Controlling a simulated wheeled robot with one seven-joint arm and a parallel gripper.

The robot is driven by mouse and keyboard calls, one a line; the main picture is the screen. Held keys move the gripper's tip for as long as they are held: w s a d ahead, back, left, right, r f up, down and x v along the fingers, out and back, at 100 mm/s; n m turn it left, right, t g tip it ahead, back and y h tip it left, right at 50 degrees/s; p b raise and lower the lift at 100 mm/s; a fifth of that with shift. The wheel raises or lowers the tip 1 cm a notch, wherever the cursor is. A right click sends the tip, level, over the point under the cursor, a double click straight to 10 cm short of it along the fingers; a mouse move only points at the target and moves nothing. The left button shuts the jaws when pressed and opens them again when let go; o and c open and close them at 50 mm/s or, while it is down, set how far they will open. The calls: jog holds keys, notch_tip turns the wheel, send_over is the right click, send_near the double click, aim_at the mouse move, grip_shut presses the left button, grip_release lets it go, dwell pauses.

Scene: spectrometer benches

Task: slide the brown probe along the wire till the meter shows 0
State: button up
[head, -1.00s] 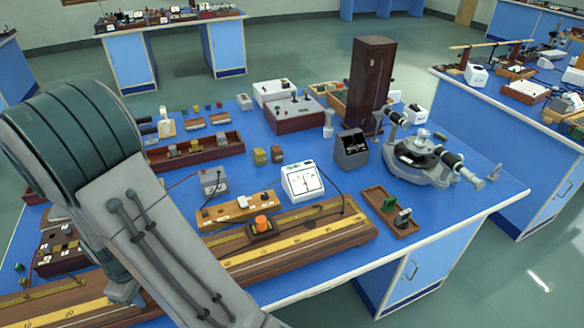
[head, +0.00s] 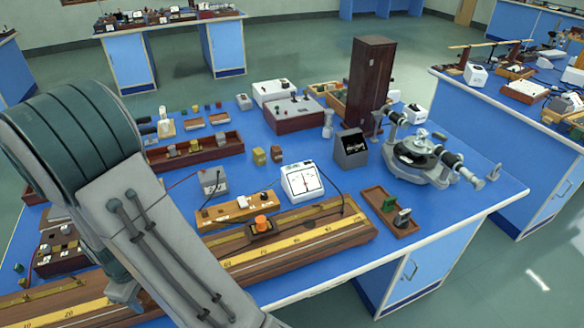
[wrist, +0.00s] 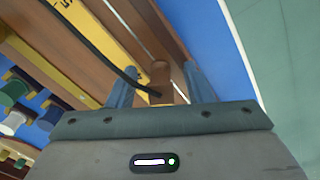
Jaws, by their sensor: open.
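The brown probe (wrist: 160,78) stands between the two blue-grey fingers of my gripper (wrist: 158,72) in the wrist view. The fingers are apart, one on each side of the probe, with gaps showing. A black lead runs to the probe from the upper left. The long wooden wire board with its yellow scale (head: 285,246) lies along the bench's front edge. The white meter (head: 302,181) stands behind it; its thin needle looks close to upright near mid-dial, but the numbers are too small to read. My arm hides the probe and gripper in the head view.
An orange-topped key (head: 262,223) sits just behind the scale. A wooden strip with terminals (head: 236,208) and a grey box (head: 213,181) are behind the board. A small wooden tray (head: 389,211) lies to its right. A spectrometer (head: 425,158) stands at the bench's right.

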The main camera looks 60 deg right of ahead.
jog(key=shift+w+r, duration=0.15)
jog(key=shift+r, duration=0.35)
notch_tip(320, 180, up, 13)
jog(key=shift+b, duration=0.3)
jog(key=shift+f, duration=0.1)
jog(key=s+r+m+t, duration=0.3)
jog(key=s+r, duration=0.4)
jog(key=s, duration=0.7)
jog(key=shift+s+a+r+m, duration=0.15)
jog(key=shift+s+a+m, duration=0.2)
jog(key=shift+m, duration=0.45)
jog(key=shift+d, duration=0.15)
jog(key=shift+c, duration=0.4)
